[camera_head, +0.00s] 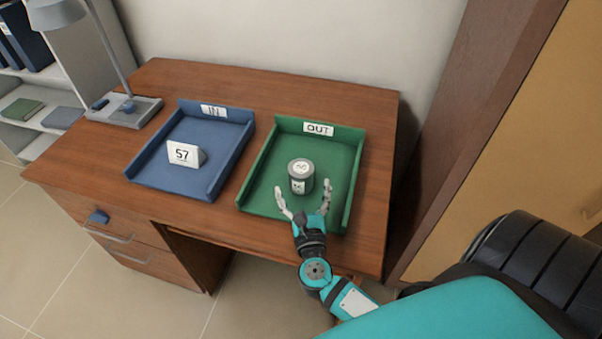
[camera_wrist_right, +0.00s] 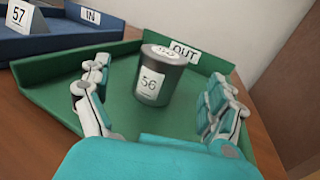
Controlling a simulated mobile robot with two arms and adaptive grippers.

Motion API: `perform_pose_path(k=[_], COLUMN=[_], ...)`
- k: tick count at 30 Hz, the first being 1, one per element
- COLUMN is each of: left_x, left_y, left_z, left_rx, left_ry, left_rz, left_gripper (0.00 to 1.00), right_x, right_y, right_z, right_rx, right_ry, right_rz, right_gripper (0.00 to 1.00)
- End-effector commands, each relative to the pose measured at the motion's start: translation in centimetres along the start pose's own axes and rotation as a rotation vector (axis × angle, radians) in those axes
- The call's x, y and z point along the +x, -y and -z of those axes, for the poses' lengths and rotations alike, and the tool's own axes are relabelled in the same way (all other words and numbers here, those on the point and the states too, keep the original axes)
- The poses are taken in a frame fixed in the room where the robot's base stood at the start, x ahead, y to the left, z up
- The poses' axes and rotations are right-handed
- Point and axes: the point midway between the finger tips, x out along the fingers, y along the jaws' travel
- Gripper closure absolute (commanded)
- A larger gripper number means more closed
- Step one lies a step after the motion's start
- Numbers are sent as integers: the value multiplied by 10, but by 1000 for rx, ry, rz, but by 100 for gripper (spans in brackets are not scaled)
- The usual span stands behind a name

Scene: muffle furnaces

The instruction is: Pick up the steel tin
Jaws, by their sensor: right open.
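The steel tin (camera_head: 301,176) is a short grey cylinder with white labels on its lid and side. It stands upright in the green tray (camera_head: 258,165) labelled OUT. In the right wrist view the tin (camera_wrist_right: 160,75) has a side label reading 56. My right gripper (camera_head: 304,199) is open at the near side of the tin, over the tray's front part. In the wrist view its fingers (camera_wrist_right: 158,100) are spread to the left and right, with the tin beyond and between them, apart from both. My left gripper is not in view.
A blue tray (camera_head: 219,125) labelled IN stands left of the green one, with a white card marked 57 (camera_head: 182,154) in it. A grey lamp (camera_head: 110,50) stands at the desk's (camera_head: 340,89) far left corner. The green tray's raised walls flank my right gripper.

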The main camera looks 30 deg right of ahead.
Motion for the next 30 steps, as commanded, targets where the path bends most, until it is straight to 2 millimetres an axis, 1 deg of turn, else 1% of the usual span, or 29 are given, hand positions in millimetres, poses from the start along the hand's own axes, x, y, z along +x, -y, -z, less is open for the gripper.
perform_pose_path(k=[5,9,13,16,22,30], left_x=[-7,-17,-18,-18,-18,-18], left_y=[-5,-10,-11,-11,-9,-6], left_z=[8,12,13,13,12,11], left_rx=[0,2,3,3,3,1], left_ry=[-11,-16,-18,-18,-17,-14], left_rz=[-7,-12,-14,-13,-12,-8], left_gripper=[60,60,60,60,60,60], right_x=[14,36,50,55,55,54], right_y=[1,5,4,4,4,4], right_z=[-4,-10,-6,-5,-4,-4], right_rx=[-3,-4,-2,-1,-1,-1], right_ry=[3,3,1,0,0,0], right_rz=[-1,-1,-1,-1,-1,-1], right_gripper=[7,7,7,7,7,43])
